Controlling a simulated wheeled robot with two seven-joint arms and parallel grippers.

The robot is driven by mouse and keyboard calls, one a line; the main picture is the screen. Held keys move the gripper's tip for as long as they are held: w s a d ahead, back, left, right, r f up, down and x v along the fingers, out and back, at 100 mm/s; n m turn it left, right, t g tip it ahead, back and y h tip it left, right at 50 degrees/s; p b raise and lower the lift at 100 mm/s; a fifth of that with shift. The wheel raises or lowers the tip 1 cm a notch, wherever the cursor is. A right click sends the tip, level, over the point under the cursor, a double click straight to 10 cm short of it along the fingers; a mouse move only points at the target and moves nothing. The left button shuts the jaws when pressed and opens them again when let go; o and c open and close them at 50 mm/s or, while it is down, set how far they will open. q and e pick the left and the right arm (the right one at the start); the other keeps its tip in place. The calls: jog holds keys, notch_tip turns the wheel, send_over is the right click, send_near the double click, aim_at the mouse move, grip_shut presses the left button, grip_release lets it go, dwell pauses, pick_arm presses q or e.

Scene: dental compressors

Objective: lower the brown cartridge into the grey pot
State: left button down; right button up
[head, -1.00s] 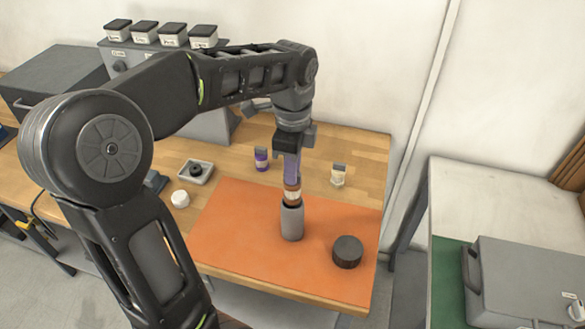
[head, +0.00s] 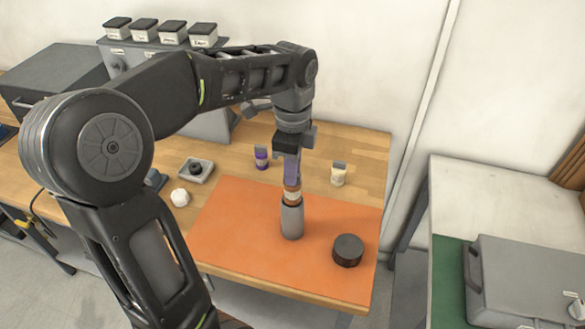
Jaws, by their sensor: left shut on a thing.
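The grey pot (head: 292,222) stands upright on the orange mat (head: 240,240). The brown cartridge (head: 292,194), with a pale band, stands upright at the pot's mouth. Its lower end is hidden, and I cannot tell how deep it sits inside. My left gripper (head: 291,178) points down from above and is shut on the cartridge's top. My right gripper is not in view.
A dark round lid (head: 348,250) lies on the mat, right of the pot. Behind the mat stand a purple jar (head: 261,158) and a cream jar (head: 338,174). A small tray (head: 195,171) and a white ball-like item (head: 180,198) are to the left.

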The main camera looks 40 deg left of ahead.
aim_at(293, 188)
pick_arm(q)
jog(key=shift+f+b, duration=2)
jog(key=shift+f, duration=0.85)
jog(key=c, duration=1.4)
grip_release()
